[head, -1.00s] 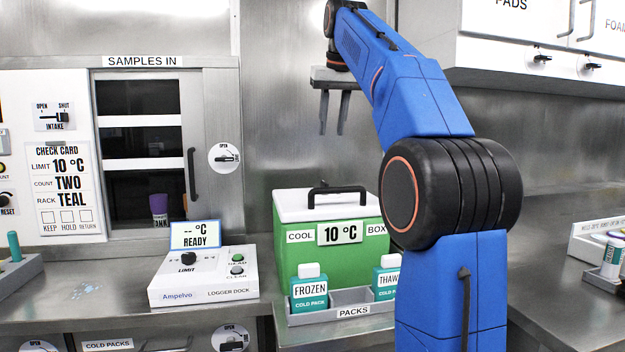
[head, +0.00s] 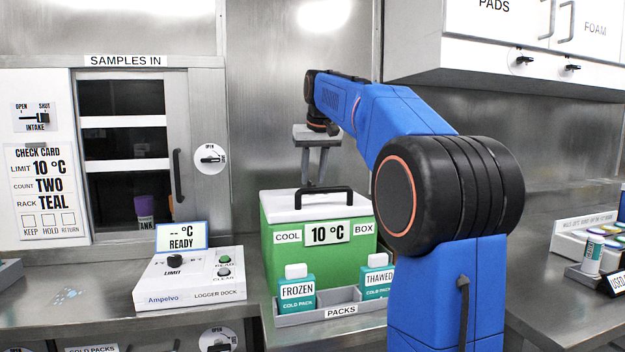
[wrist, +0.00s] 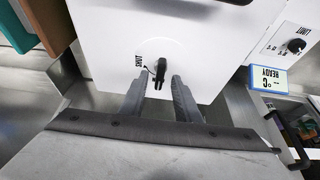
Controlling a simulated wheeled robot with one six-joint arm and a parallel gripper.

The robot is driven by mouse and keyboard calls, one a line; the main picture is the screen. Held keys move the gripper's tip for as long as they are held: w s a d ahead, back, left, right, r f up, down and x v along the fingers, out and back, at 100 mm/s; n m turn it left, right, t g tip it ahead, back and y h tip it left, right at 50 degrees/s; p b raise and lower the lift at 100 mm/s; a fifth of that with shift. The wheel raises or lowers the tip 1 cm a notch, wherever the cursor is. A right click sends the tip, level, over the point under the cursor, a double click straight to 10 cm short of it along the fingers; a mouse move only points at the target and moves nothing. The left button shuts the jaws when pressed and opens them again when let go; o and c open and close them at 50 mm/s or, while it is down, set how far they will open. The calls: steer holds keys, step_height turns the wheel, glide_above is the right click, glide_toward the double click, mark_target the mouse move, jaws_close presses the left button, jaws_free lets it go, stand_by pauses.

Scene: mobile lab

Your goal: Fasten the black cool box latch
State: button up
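The cool box (head: 285,238) is green with a white lid (head: 275,208) and a black carry handle (head: 346,189) on top. In the wrist view a small black latch (wrist: 160,70) sits on the white surface, beside a "SHUT" label (wrist: 138,61). My gripper (head: 313,180) is low over the lid, its tips near the handle in the head view. In the wrist view my gripper (wrist: 160,78) is open, with one finger on each side of the latch. Whether either finger touches the latch is unclear. The latch cannot be seen in the head view.
The logger dock (head: 190,285) stands left of the box and also shows at the wrist view's right edge (wrist: 300,30). A packs tray (head: 318,315) with a frozen pack (head: 297,293) and a thawed pack (head: 377,283) stands in front. Cupboards (head: 480,50) hang upper right.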

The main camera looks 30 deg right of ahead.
steer(key=shift+x, duration=0.85)
jaws_close()
